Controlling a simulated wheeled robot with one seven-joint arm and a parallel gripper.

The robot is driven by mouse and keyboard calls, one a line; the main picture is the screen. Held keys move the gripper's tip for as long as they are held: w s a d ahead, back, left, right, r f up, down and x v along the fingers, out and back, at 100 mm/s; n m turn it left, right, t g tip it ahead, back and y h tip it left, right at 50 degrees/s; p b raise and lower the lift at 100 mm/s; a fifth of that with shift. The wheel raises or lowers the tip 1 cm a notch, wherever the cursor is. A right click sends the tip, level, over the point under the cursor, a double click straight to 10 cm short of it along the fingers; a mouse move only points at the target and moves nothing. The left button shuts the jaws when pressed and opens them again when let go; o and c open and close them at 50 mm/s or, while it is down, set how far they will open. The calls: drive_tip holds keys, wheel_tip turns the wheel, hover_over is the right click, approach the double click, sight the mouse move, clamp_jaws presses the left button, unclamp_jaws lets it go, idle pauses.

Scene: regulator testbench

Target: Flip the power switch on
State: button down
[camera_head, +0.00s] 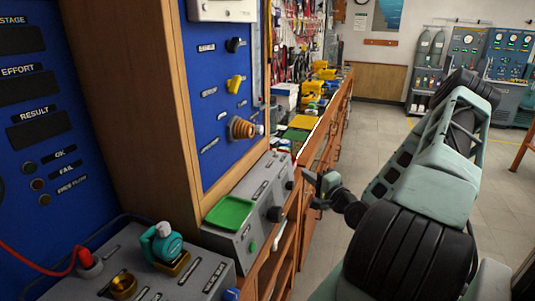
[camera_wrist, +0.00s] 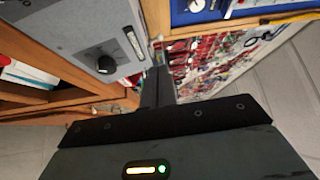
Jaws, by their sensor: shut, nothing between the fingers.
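My gripper (camera_head: 318,190) is beside the right end of the grey sloped box (camera_head: 262,195), apart from it. In the wrist view its dark fingers (camera_wrist: 157,88) are together, with nothing held between them. The box carries a black rotary knob (camera_head: 275,214) on its front face; a black knob with a white pointer mark also shows on a grey face in the wrist view (camera_wrist: 107,64). A small dark control (camera_head: 290,185) is near the box's right end. No label readable here tells me which control is the power switch.
A green tray (camera_head: 230,213) lies on the grey box. A blue panel (camera_head: 215,120) with a yellow valve handle (camera_head: 236,84) stands behind it. A teal regulator (camera_head: 163,243) stands at front left. Wooden bench drawers (camera_head: 318,160) run back; the floor (camera_head: 350,150) at right is open.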

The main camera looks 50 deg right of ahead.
drive_tip(key=shift+w, duration=0.2)
drive_tip(key=p, duration=0.5)
approach(275, 152)
drive_tip(key=x, duration=0.6)
drive_tip(key=shift+s+d+r, duration=0.1)
drive_tip(key=shift+r, duration=0.15)
drive_tip(key=shift+w+f, duration=0.15)
drive_tip(key=shift+w, duration=0.35)
